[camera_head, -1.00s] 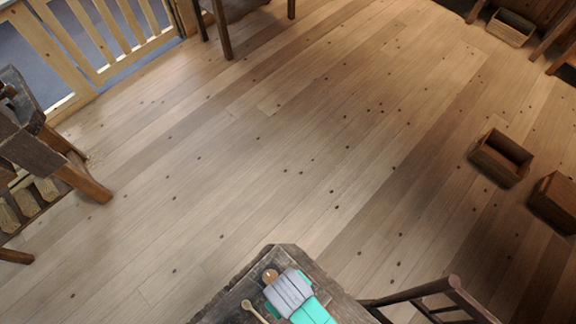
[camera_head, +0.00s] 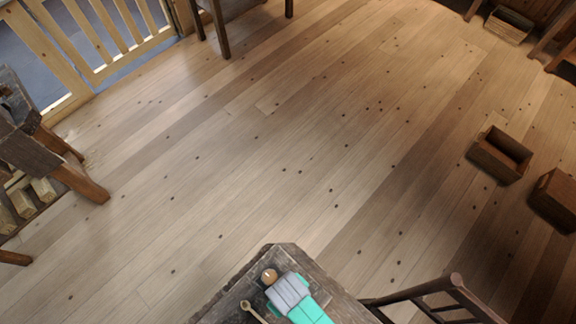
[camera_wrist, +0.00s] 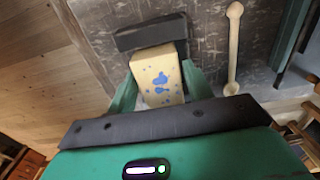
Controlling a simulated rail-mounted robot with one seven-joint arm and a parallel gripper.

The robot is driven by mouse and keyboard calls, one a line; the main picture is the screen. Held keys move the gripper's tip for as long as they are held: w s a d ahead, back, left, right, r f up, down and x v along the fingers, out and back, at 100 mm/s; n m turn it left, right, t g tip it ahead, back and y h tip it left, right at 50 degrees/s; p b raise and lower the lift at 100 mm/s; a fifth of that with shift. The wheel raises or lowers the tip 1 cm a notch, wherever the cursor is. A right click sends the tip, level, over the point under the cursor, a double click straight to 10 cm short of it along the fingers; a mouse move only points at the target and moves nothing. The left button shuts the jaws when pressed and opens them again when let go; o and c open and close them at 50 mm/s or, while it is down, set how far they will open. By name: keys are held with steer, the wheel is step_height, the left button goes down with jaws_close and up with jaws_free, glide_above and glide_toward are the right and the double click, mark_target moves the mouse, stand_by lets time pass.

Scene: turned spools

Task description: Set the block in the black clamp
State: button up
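The block (camera_wrist: 158,78) is pale yellow wood with blue specks in the wrist view. My gripper (camera_wrist: 157,88) has green fingers at both sides of it and appears shut on it. The black clamp (camera_wrist: 143,37) is a dark bar with a jaw just beyond the block's far end. The block's far end overlaps the clamp in view; I cannot tell whether it is seated or only above it.
A pale wooden rod with round ends (camera_wrist: 233,48) lies on the table beside the clamp; it also shows in the head view (camera_head: 253,312). A round brown wooden piece (camera_head: 270,275) is close to my gripper. A dark chair (camera_head: 440,294) stands right of the table.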

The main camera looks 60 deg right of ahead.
steer(key=shift+o, duration=0.9)
steer(key=shift+r, duration=0.15)
step_height(320, 180, up, 12)
steer(key=p, duration=0.2)
